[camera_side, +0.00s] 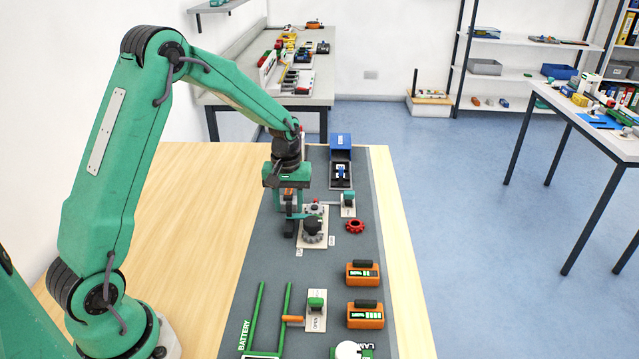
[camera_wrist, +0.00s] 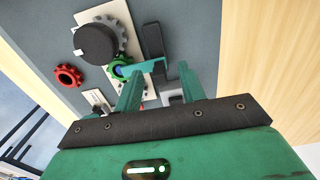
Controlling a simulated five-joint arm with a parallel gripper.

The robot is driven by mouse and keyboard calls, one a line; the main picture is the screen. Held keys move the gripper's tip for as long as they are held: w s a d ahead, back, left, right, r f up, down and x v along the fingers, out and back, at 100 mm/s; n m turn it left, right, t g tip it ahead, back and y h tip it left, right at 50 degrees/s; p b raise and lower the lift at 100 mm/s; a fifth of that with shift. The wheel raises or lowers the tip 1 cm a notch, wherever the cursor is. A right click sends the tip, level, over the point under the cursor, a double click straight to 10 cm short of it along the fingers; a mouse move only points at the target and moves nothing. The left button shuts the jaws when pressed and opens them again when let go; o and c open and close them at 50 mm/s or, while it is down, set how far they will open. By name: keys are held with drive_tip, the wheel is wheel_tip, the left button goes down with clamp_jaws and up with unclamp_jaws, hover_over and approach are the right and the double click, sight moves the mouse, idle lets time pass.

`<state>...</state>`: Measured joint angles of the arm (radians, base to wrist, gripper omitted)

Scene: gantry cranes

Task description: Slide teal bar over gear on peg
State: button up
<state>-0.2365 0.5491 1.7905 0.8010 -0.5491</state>
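The teal bar (camera_wrist: 146,67) shows in the wrist view, reaching left from beside a black upright piece (camera_wrist: 153,42) towards a green gear (camera_wrist: 117,66). The gear has a blue centre and sits on a pale plate. The bar's left end is at the gear's edge; whether it lies over the gear I cannot tell. My gripper (camera_wrist: 159,80) has its fingers apart, one on each side of the bar's right part, with the left finger partly covering the view. In the side view my gripper (camera_side: 290,212) is low over the mat's left edge, hiding much of the bar.
A grey gear with a black knob (camera_side: 312,228) stands close by on the plate. A loose red gear (camera_side: 355,227) lies to the right. A small green-topped switch (camera_side: 348,199) stands near. Orange batteries (camera_side: 364,274) and a green rail (camera_side: 256,315) are nearer the camera.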

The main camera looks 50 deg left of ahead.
drive_tip(key=shift+r, duration=0.1)
drive_tip(key=shift+r, duration=3.35)
drive_tip(key=shift+r, duration=0.15)
drive_tip(key=shift+s+d+r, duration=0.1)
drive_tip(key=shift+r, duration=0.05)
drive_tip(key=s+d+r+m+t, duration=0.2)
drive_tip(key=s+d+r+m, duration=0.1)
drive_tip(key=s, duration=0.4)
drive_tip(key=s+d+r+m+t, duration=0.1)
drive_tip(key=s+d+r+m, duration=0.2)
drive_tip(key=s, duration=0.5)
drive_tip(key=s+d+r+m+t, duration=0.2)
drive_tip(key=s+d+r+m, duration=0.1)
drive_tip(key=s+r, duration=0.3)
drive_tip(key=shift+s+d+r+t, duration=0.3)
drive_tip(key=shift+s+d, duration=0.55)
drive_tip(key=shift+s, duration=0.05)
